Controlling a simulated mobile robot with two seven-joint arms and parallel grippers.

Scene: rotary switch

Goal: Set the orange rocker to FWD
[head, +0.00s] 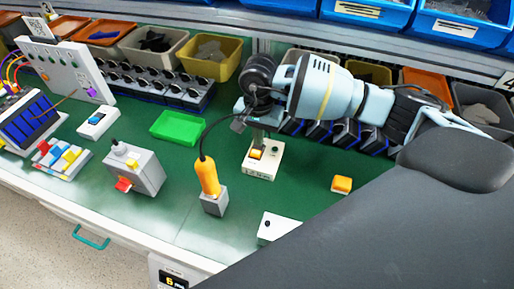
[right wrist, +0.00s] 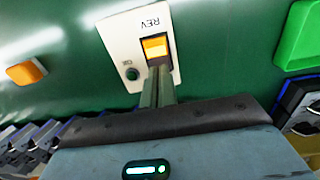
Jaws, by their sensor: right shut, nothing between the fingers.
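The orange rocker (head: 257,153) sits in a white switch box (head: 262,174) on the green bench top. In the right wrist view the rocker (right wrist: 154,46) lies in a dark frame, with REV printed on the plate (right wrist: 122,40) beyond it. No FWD marking is readable, and I cannot tell which way the rocker is tilted. My right gripper (head: 260,138) points down over the box. Its fingers (right wrist: 158,72) are shut and empty, with the tips at the near edge of the rocker; contact is unclear. My left gripper is not in view.
A yellow-handled tool (head: 208,178) stands in a grey holder left of the box, its cable arching near my right gripper. A green tray (head: 178,127) lies behind it. A yellow-orange block (head: 342,184) sits to the right. Bare green bench lies between.

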